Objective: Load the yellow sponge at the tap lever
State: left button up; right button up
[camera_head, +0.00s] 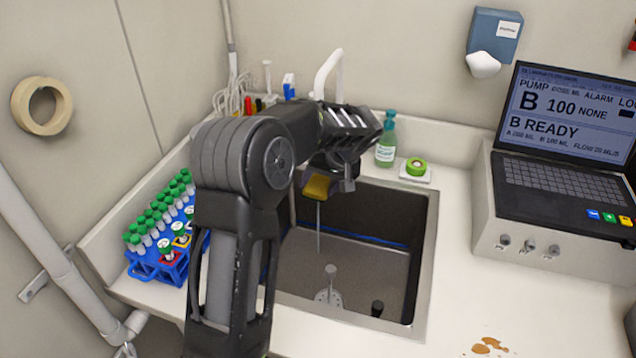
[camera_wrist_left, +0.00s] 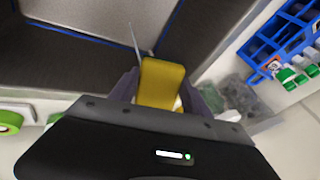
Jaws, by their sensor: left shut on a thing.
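The yellow sponge (camera_head: 317,187) is in my left gripper (camera_head: 330,178), which is shut on it above the back part of the sink (camera_head: 432,235). The sponge also shows in the left wrist view (camera_wrist_left: 163,83), between the two dark fingers of the left gripper (camera_wrist_left: 165,92). A thin stream or rod hangs just below the sponge in the head view. The white tap spout (camera_head: 328,68) rises behind my left arm. The tap lever is hidden or cannot be made out. My right gripper is not in view.
A blue rack (camera_head: 148,272) of green-capped tubes stands left of the sink. A green bottle (camera_head: 386,142) and a green tape roll (camera_head: 416,166) stand behind it. A laptop (camera_head: 560,150) is at right. Brown spots (camera_head: 488,345) mark the front counter.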

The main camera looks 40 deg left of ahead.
pick_arm(q)
jog(key=shift+s+d+f+b, duration=0.1)
jog(key=shift+s+d+b, duration=0.75)
jog(key=shift+s+b, duration=0.1)
jog(key=s+d+b, duration=0.2)
jog(key=s+d, duration=0.1)
jog(key=s, duration=0.1)
jog(key=shift+d, duration=0.4)
dwell(0.9)
jog(key=s+d+r, duration=0.3)
jog(key=r, duration=0.1)
jog(key=shift+s+d, duration=0.2)
jog(key=shift+s, duration=0.1)
jog(key=shift+r, duration=0.1)
dwell(0.5)
